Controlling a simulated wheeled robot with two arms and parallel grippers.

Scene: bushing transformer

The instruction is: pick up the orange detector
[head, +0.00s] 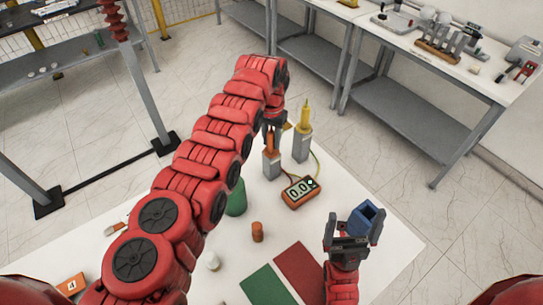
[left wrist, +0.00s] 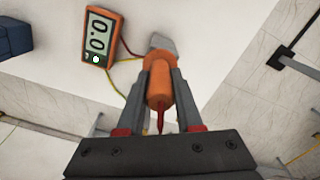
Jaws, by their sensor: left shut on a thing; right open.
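The orange detector (head: 270,144) is an orange probe in the head view, upright at a grey holder block (head: 271,166) at the far side of the white table. My left gripper (head: 273,128) is above it with fingers around its upper part. In the left wrist view, the orange detector (left wrist: 159,85) sits between the two fingers of the left gripper (left wrist: 160,108), its thin red tip towards the palm. The grey block (left wrist: 162,43) is at its far end; I cannot tell whether they are apart. My right gripper (head: 354,226) is open near the table's right side.
A yellow probe (head: 305,117) stands in a second grey holder (head: 302,147) just right. An orange meter (head: 300,192) reading 0.0 is wired to the probes. A blue box (head: 367,217) is by my right gripper. Green and red mats (head: 299,270) lie in front.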

